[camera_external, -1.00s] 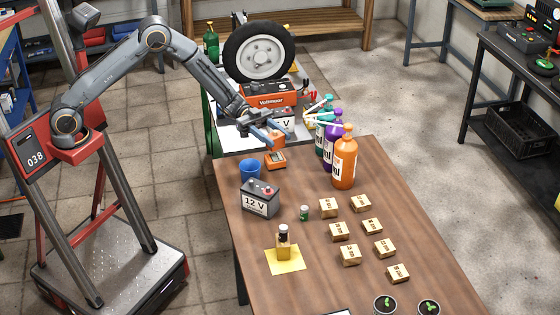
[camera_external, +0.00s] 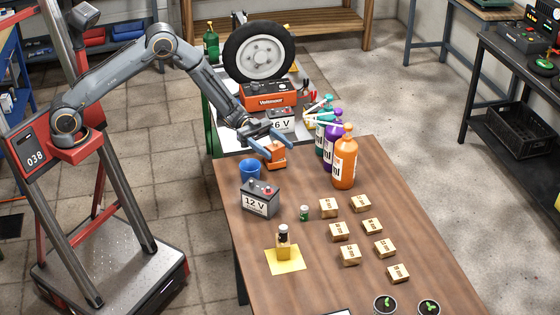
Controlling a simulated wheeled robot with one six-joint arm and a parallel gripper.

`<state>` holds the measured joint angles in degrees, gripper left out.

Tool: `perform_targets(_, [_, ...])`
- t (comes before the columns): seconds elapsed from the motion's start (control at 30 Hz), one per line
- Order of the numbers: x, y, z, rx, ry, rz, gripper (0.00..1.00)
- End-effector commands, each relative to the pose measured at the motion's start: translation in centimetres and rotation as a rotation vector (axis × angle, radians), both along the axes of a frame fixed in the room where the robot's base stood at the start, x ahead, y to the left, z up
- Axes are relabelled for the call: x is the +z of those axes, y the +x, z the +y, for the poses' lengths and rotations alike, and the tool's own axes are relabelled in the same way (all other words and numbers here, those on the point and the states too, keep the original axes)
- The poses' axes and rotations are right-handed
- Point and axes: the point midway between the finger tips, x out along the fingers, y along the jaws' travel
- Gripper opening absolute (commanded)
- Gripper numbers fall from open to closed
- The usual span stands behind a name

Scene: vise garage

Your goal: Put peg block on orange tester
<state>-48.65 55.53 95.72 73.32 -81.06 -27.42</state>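The orange tester (camera_external: 275,163) stands at the far left end of the wooden table. A small orange block (camera_external: 274,149), seemingly the peg block, shows directly above it and appears to rest on it. At this size I cannot tell whether it is fully seated. My gripper (camera_external: 275,141) is just above the tester. Its blue-grey fingers are spread apart on both sides of the orange block, and it looks open. The fingers partly hide the block's top.
Tall bottles, including an orange one (camera_external: 344,160), stand to the right. Several wooden blocks (camera_external: 350,254) and a yellow sheet (camera_external: 285,262) with a dark-topped object lie nearer. A wheel (camera_external: 259,52) stands behind.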

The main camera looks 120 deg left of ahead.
Motion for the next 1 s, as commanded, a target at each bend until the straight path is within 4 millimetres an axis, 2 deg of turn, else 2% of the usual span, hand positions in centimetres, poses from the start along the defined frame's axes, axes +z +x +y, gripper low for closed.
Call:
perform_targets(0.3, [0.6, 0.0, 0.0, 0.000, 0.001, 0.000, 0.62])
perform_targets(0.37, [0.4, -0.7, 0.4, 0.003, 0.000, 0.000, 0.62])
perform_targets(0.8, [0.3, -8.5, 3.6, 0.003, 0.000, 0.000, 0.62])
perform_targets(1.0, [0.4, -10.6, 4.4, 0.002, 0.000, 0.000, 0.62])
